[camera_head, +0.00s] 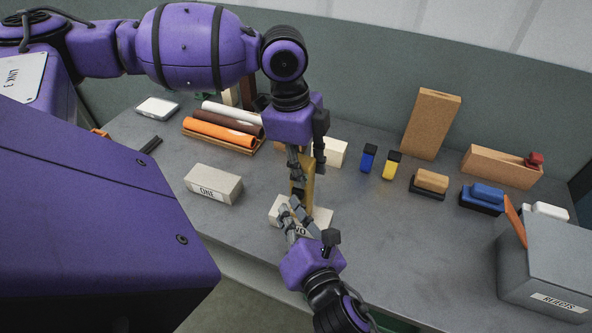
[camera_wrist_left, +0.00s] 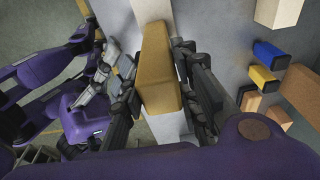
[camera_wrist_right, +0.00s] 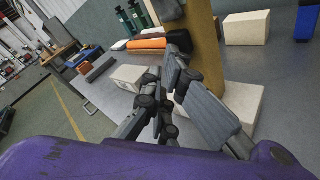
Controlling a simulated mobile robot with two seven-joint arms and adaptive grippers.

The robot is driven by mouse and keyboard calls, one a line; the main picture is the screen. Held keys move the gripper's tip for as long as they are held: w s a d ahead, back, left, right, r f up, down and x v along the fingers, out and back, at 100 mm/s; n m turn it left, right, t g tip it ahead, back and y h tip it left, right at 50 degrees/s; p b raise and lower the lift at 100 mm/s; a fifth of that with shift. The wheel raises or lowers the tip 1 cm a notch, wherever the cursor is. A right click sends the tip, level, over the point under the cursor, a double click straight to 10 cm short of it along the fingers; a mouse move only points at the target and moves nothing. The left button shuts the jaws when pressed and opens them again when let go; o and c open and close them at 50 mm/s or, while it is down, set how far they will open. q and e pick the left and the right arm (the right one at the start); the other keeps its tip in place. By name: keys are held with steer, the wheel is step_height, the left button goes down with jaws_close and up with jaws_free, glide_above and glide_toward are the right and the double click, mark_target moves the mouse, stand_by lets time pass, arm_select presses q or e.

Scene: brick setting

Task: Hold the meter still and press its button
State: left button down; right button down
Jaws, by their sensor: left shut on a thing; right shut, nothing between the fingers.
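The meter seems to be the upright ochre block (camera_head: 306,190) near the middle of the table, standing on or just above a white block (camera_head: 322,216). My left gripper (camera_head: 305,166) is shut on it from above; in the left wrist view the ochre block (camera_wrist_left: 158,70) lies between both fingers. My right gripper (camera_head: 290,212) is shut and empty, low in front of the block. In the right wrist view its fingers (camera_wrist_right: 172,62) are close beside the ochre block (camera_wrist_right: 207,50); I cannot tell whether they touch. No button can be made out.
A white block marked ONE (camera_head: 213,184) stands to the left. Orange and brown rolls (camera_head: 222,132) lie behind it. Blue (camera_head: 368,158) and yellow (camera_head: 391,165) small blocks, a tall cork block (camera_head: 431,123) and a grey box (camera_head: 548,268) stand to the right.

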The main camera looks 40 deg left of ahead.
arm_select(q)
steer(key=shift+f, duration=0.1)
stand_by(0.4)
arm_select(e)
steer(key=shift+s+d, duration=0.2)
steer(key=shift+s, duration=0.55)
steer(key=s, duration=0.2)
steer(key=s+d, duration=0.1)
steer(key=s, duration=0.2)
stand_by(0.7)
arm_select(q)
steer(key=c, duration=1.3)
jaws_free()
steer(key=shift+o, duration=0.2)
arm_select(e)
steer(key=shift+w, duration=0.1)
